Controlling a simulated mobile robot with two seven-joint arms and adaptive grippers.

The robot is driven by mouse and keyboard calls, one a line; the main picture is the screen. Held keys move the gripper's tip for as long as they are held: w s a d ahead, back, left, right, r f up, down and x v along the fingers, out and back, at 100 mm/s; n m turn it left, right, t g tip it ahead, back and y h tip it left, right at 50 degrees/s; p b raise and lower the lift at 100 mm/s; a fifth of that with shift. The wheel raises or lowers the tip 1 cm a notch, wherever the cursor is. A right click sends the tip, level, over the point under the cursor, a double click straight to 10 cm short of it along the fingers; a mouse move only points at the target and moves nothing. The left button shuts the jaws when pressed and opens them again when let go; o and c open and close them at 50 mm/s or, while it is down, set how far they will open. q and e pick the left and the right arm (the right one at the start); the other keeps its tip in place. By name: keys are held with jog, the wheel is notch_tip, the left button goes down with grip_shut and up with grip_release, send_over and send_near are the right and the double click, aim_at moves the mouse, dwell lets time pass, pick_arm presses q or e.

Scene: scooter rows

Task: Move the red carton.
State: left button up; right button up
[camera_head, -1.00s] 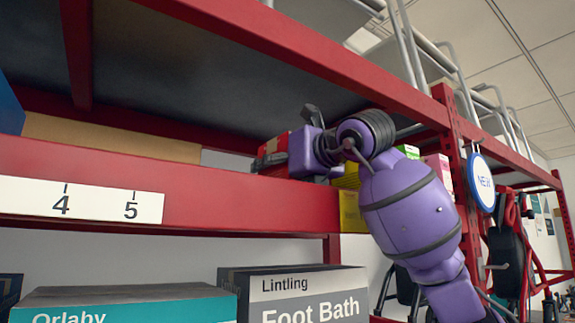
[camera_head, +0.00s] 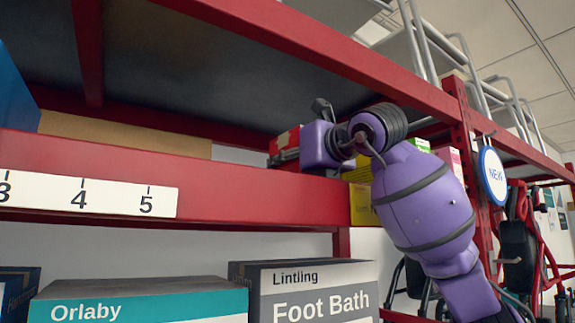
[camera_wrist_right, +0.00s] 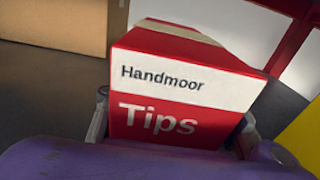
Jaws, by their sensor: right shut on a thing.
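The red carton (camera_wrist_right: 180,95) fills the middle of the right wrist view, with a white band reading "Handmoor" above the word "Tips". My right gripper (camera_wrist_right: 172,120) has a finger at each side of it and is shut on it. In the head view a small part of the red carton (camera_head: 288,139) shows at shelf height, left of my purple wrist. My right gripper (camera_head: 288,156) is partly hidden there by the wrist and the shelf's front beam. I cannot tell whether the carton rests on the shelf or is raised. My left gripper is not in view.
A red shelf beam (camera_head: 250,200) with a number strip runs in front. A brown box (camera_head: 125,132) stands left on the shelf. Yellow cartons (camera_head: 362,203) are close to my right arm. Boxes (camera_head: 313,290) stand on the shelf below. A round "NEW" sign (camera_head: 493,176) hangs right.

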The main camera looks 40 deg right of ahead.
jog(key=shift+s+d+r, duration=0.1)
jog(key=shift+s+d, duration=0.05)
jog(key=shift+s, duration=0.8)
jog(key=o, duration=0.9)
jog(key=shift+w, duration=0.2)
jog(key=shift+c, duration=0.2)
jog(key=o, duration=0.5)
jog(key=shift+w+d, duration=0.1)
jog(key=shift+w, duration=0.15)
jog(key=shift+s, duration=0.15)
jog(key=shift+s, duration=0.15)
jog(key=s, duration=0.4)
jog(key=s+a, duration=0.1)
jog(key=s, duration=0.6)
jog(key=shift+s+a, duration=0.2)
jog(key=shift+s, duration=0.2)
